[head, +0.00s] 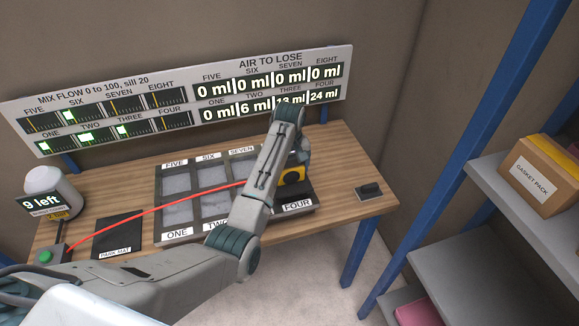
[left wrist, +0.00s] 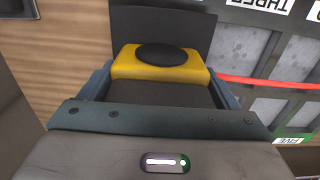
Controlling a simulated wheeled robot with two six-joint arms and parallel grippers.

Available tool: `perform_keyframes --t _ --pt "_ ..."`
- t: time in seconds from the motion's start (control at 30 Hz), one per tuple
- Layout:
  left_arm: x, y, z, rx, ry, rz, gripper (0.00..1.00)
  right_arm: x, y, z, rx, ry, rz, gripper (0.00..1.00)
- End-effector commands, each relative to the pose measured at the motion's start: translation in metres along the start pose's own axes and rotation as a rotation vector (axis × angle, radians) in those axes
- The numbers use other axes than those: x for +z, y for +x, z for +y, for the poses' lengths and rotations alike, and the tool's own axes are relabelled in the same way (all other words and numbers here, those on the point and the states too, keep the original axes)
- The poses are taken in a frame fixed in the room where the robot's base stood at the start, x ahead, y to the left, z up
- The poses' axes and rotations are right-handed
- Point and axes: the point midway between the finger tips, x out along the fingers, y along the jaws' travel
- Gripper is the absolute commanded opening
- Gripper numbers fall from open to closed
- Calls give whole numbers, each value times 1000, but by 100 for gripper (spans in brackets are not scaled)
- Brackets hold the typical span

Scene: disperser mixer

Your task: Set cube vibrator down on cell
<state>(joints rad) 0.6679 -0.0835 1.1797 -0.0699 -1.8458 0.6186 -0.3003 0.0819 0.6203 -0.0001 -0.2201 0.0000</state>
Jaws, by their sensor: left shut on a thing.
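The cube vibrator (head: 293,176) is a yellow block with a dark part, at the right end of the cell tray (head: 160,213). In the left wrist view the yellow vibrator (left wrist: 125,66) with a black round top sits between my fingers. My left gripper (left wrist: 158,78) is shut on it; in the head view my arm partly hides it. The tray has cells labelled FIVE, SIX, SEVEN, ONE, TWO and FOUR; my arm covers other labels. The vibrator is over or near the right-hand cells, above FOUR. I cannot tell whether it touches the tray. My right gripper is not in view.
A red cable (head: 150,208) runs from a green-button box (head: 46,254) across the tray. A dark park mat (head: 118,236) lies left of the tray. A black switch (head: 370,190) is at the table's right. Readout panels (head: 270,85) stand behind. A gasket box (head: 540,177) sits on the right shelf.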

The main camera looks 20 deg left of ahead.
Motion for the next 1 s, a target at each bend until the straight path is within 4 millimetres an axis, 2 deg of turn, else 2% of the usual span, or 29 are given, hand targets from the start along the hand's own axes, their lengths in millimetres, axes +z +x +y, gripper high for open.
perform_keyframes --t 0.77,0.8,0.87,1.0 --pt "-1 16 0 2 0 3 24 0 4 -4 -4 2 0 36" --pt "-1 15 0 2 0 3 89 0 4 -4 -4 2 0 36" --pt "-1 15 0 2 0 3 100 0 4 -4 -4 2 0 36" --pt "0 16 0 1 0 1 100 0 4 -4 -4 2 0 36"
